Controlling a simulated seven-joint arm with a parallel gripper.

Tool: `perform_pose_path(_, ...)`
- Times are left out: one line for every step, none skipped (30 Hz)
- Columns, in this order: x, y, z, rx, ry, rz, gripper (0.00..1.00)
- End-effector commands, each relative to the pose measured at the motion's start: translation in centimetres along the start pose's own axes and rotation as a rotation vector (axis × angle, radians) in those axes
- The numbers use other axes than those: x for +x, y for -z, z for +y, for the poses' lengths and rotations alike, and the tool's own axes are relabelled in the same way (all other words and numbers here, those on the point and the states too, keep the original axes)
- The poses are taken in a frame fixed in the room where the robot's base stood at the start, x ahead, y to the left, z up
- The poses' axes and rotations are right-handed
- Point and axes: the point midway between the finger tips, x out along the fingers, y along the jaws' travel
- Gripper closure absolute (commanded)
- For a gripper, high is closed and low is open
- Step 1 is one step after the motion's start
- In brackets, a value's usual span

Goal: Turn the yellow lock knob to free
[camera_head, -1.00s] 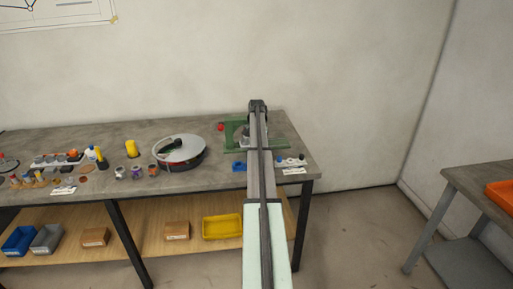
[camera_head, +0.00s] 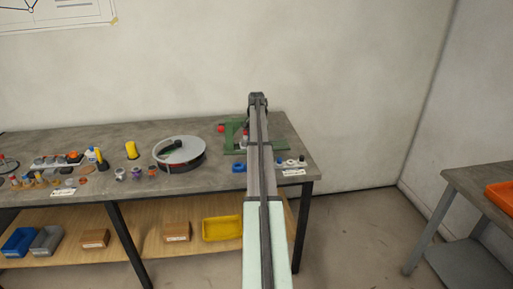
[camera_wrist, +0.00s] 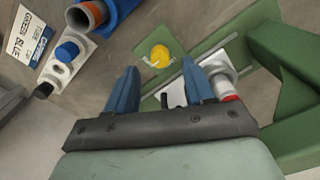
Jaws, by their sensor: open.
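The yellow lock knob (camera_wrist: 159,55) is round with a pale mark by its lower edge. It sits on a green plate of the frame jig (camera_wrist: 284,85) in the wrist view. My gripper (camera_wrist: 160,76) is open, with its two blue fingers apart. In the picture the knob shows just beyond the gap between the fingertips, and nothing is held. I cannot tell the height between fingers and knob. In the head view the green jig (camera_head: 238,151) is partly behind my arm, and the knob is hidden there.
Beside the jig, the wrist view shows a blue block with an orange ring (camera_wrist: 92,14), a white holder with a blue cap (camera_wrist: 67,52) and a label (camera_wrist: 28,38). A red-and-white part (camera_wrist: 225,86) is near the right finger. A round turntable (camera_head: 180,150) stands left.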

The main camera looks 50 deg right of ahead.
Motion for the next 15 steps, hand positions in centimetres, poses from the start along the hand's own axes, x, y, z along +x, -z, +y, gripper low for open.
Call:
perform_pose_path(-1.3,0.1,0.0,0.0,0.001,0.002,0.47)
perform_pose_path(-1.8,0.1,0.0,0.0,0.001,0.001,0.47)
perform_pose_path(-2.6,0.1,0.0,0.0,0.001,0.002,0.47)
perform_pose_path(-3.2,0.1,-0.1,0.0,0.001,0.002,0.47)
perform_pose_path(-3.8,0.1,0.0,0.0,0.001,0.002,0.47)
perform_pose_path(-4.6,0.1,0.0,0.0,0.0,0.001,0.47)
perform_pose_path(-5.1,0.1,0.0,0.0,0.0,0.001,0.47)
perform_pose_path(-5.6,0.1,0.0,0.0,0.0,0.001,0.47)
perform_pose_path(-6.3,0.1,0.0,0.0,0.001,0.001,0.47)
perform_pose_path(-6.8,0.1,0.0,0.0,0.0,0.001,0.47)
perform_pose_path(-7.2,0.1,0.0,0.0,0.0,0.001,0.47)
perform_pose_path(-7.7,0.1,0.0,0.0,0.0,0.0,0.47)
perform_pose_path(-8.0,0.1,0.0,0.0,0.0,0.0,0.47)
perform_pose_path(-8.3,0.1,0.0,0.0,0.0,0.0,0.47)
perform_pose_path(-8.7,0.1,0.0,0.0,0.0,0.0,0.47)
